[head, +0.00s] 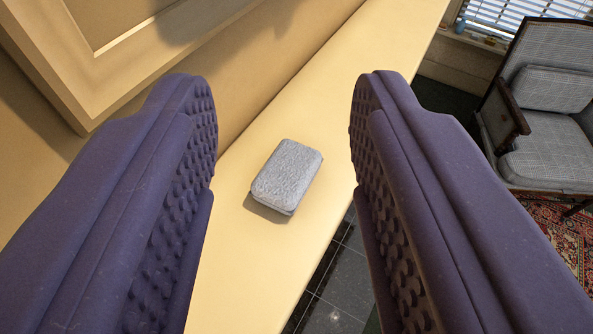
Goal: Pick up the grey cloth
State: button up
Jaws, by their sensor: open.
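The grey cloth (287,176) is a small folded block with rounded corners and a rough, fluffy top. It lies flat on the cream mantel shelf (222,290), near the middle of the head view. My gripper (285,95) is open and empty, with one purple studded finger at the left and one at the right. The cloth shows in the gap between the fingers, apart from both. It appears to lie beyond the fingers, with a small shadow along its lower edge; the exact distance is hard to tell.
A cream wall with a raised moulding (85,75) rises along the shelf's left side. The shelf's right edge drops to a dark tiled floor (335,285). A grey checked armchair (545,115) stands at the right on a patterned rug (555,235). The shelf around the cloth is clear.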

aim_at(280, 184)
jog(key=z, duration=0.3)
jog(key=k+u, duration=0.1)
jog(key=u, duration=0.15)
jog(key=i+l+u, duration=0.2)
jog(key=l, duration=0.15)
jog(key=l+u, duration=0.15)
jog(key=l, duration=0.15)
jog(key=i+l+u, duration=0.2)
jog(key=l, duration=0.2)
jog(key=i+l+u, duration=0.35)
jog(key=l, duration=0.3)
jog(key=i+j, duration=0.05)
jog(key=i, duration=0.05)
